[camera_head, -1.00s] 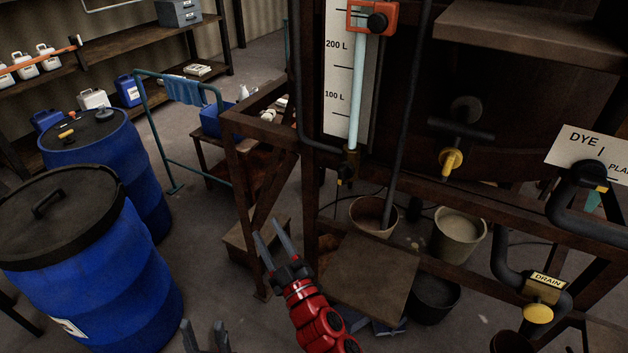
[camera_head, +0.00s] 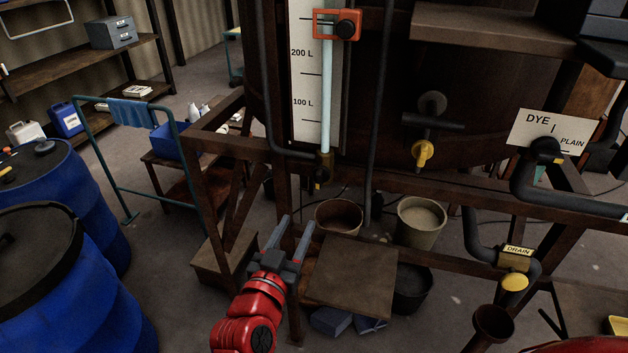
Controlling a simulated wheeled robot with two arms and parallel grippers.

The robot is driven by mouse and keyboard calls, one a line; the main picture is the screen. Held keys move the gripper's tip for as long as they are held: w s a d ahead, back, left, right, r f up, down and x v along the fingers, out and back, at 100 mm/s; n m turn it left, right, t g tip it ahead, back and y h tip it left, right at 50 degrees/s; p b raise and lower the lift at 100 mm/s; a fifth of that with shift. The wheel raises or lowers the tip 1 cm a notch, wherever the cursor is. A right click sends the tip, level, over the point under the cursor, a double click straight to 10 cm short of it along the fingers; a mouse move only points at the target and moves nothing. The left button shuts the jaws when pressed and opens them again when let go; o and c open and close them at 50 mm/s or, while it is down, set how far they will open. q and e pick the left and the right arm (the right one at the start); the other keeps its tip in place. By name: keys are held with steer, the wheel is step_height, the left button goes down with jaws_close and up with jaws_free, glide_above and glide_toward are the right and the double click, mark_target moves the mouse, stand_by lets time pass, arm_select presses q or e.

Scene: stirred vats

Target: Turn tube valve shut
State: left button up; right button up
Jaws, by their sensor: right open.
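The sight tube (camera_head: 327,100) is a pale blue upright tube in front of a white litre scale (camera_head: 304,75). At its foot is the small brass tube valve (camera_head: 323,163) with a dark handle (camera_head: 318,181) that has a touch of yellow. The handle is small and dark, so its exact angle is hard to tell. My right gripper (camera_head: 296,222), on a red arm, is open and empty. In the picture it is below and slightly left of the valve, apart from it, with its fingers pointing up. My left gripper is not in view.
A brown frame rail (camera_head: 400,183) runs across the vat's front. A yellow-tipped tap (camera_head: 423,153) and a drain valve (camera_head: 514,282) are to the right. Buckets (camera_head: 421,221) and a brown step (camera_head: 352,275) stand below. Blue drums (camera_head: 85,310) are at left.

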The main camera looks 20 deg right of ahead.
mark_target(317, 181)
steer(key=p+x, duration=0.5)
steer(key=x, duration=0.8)
steer(key=shift+w+d+r, duration=0.15)
steer(key=shift+w+d, duration=0.1)
steer(key=shift+w, duration=0.1)
steer(key=shift+w+d, duration=0.25)
steer(key=shift+w, duration=0.15)
jaws_close()
